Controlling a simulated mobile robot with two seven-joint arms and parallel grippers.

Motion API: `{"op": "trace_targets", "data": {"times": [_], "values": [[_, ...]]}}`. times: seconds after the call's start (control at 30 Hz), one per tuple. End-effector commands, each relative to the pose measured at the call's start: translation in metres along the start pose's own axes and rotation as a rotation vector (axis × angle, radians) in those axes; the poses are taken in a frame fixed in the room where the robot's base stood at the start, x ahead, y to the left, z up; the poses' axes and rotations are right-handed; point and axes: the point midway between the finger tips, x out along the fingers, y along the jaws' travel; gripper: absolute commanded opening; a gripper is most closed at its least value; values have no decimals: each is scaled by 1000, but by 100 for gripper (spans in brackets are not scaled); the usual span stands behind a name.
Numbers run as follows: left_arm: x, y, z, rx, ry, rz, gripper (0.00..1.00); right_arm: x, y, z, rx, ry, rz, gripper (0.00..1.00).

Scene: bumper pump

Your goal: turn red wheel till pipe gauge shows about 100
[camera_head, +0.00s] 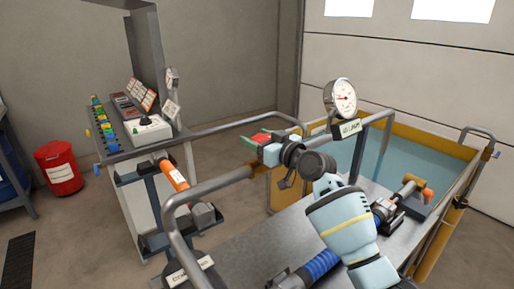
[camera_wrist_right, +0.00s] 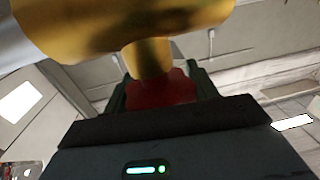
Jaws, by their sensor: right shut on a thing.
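The red wheel (camera_head: 262,137) shows small in the head view, at the far end of my right arm. My right gripper (camera_head: 259,141) has green fingers and is shut on the wheel, with a finger on each side. In the right wrist view the red wheel (camera_wrist_right: 160,90) sits between the green fingers, with a brass valve body (camera_wrist_right: 150,60) against it. The pipe gauge (camera_head: 342,97) is a round white dial on the pipe to the right of the gripper. Its red needle shows, but the numbers are too small to read. My left gripper is out of view.
A yellow-framed tank (camera_head: 415,157) stands behind. A red bucket (camera_head: 60,170) is far left.

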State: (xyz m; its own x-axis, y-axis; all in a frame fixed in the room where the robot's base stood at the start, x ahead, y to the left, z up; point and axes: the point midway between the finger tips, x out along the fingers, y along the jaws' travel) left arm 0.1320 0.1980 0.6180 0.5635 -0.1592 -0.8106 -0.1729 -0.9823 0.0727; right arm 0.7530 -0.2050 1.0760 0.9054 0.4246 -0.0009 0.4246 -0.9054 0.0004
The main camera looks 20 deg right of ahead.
Motion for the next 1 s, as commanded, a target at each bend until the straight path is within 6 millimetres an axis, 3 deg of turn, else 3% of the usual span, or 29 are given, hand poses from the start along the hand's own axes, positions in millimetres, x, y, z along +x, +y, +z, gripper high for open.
{"op": "trace_targets", "data": {"times": [0.03, 0.1, 0.3, 0.7, 1.0], "values": [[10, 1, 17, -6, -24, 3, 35, 0, 3, 12, -4, -5, -31, 35], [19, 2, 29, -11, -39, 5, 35, 0, 1, 12, -3, -5, -82, 35], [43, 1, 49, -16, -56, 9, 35, 0, -2, 9, -2, -1, -226, 35], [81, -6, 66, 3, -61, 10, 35, -1, -8, 4, 2, 1, -499, 35], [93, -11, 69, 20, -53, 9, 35, -3, -10, 2, 0, 1, -641, 35]]}}
